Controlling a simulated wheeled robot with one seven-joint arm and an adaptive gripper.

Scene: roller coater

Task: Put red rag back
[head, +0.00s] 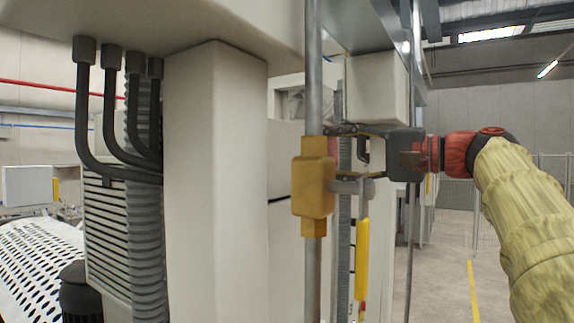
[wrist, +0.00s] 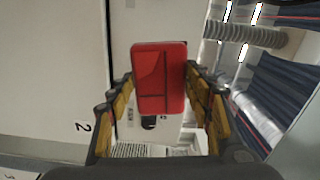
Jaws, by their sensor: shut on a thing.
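The red rag (wrist: 159,77) shows in the wrist view as a red, folded, rounded rectangle between the two yellow-padded fingers. My gripper (head: 350,158) is shut on it and holds it up off any surface that I can see. In the head view my gripper reaches in from the right, and only a small reddish bit of the rag (head: 333,147) shows between the fingers. Most of the rag there is hidden behind a yellow-orange block on a pole. I cannot tell which place the rag belongs to.
A vertical grey pole (head: 313,90) with the yellow-orange block (head: 313,186) stands just in front of my gripper. A large beige machine column (head: 213,170) with black hoses (head: 90,120) fills the left and middle. Open floor (head: 450,270) shows at the right.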

